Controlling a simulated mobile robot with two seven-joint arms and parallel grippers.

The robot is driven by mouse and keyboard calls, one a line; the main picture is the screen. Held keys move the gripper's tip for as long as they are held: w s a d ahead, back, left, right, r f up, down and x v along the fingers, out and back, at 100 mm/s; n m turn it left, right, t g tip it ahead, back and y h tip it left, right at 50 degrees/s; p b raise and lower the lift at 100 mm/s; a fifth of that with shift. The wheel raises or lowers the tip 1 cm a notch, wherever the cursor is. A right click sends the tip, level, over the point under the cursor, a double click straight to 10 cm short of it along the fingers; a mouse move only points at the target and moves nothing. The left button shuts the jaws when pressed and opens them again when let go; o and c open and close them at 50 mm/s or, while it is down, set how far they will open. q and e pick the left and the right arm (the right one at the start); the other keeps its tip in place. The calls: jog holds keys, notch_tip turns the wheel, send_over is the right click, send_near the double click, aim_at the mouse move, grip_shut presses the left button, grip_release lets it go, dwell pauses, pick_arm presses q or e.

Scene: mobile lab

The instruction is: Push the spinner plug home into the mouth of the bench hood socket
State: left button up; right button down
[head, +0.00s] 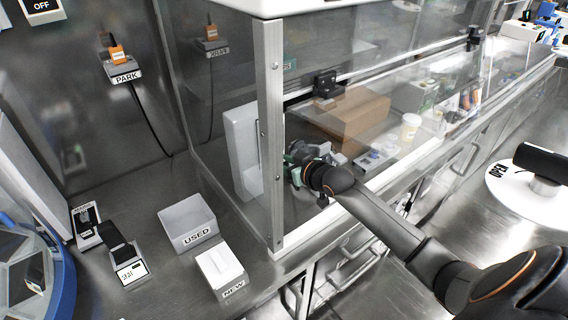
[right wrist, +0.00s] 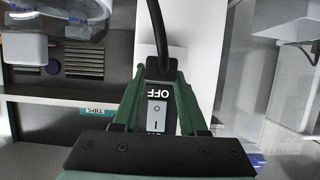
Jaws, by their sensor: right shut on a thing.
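My right gripper (head: 297,160) is inside the glass-fronted hood, beside a white upright panel (head: 243,150). In the right wrist view its green fingers (right wrist: 160,95) are shut on a black corded piece (right wrist: 160,68). A black cord rises from the top of this piece. A rocker switch panel (right wrist: 157,108) marked OFF shows between the fingers. I cannot tell whether the held piece is the spinner plug, and no socket mouth is clear. An orange plug (head: 117,54) with a black cord sits in the PARK holder (head: 124,74) on the back wall. My left gripper is not in view.
A metal post (head: 271,130) and glass stand close to my right arm. A cardboard box (head: 350,118) and a cup (head: 410,127) are farther along the hood. The USED bin (head: 187,222) and NEW box (head: 220,270) stand on the bench at left.

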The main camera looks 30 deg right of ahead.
jog(key=shift+w, duration=0.15)
jog(key=shift+c, duration=1.8)
grip_release()
jog(key=shift+w, duration=0.1)
jog(key=a+v, duration=0.1)
jog(key=v, duration=1.1)
jog(key=shift+s+d, duration=0.3)
jog(key=shift+d, duration=0.2)
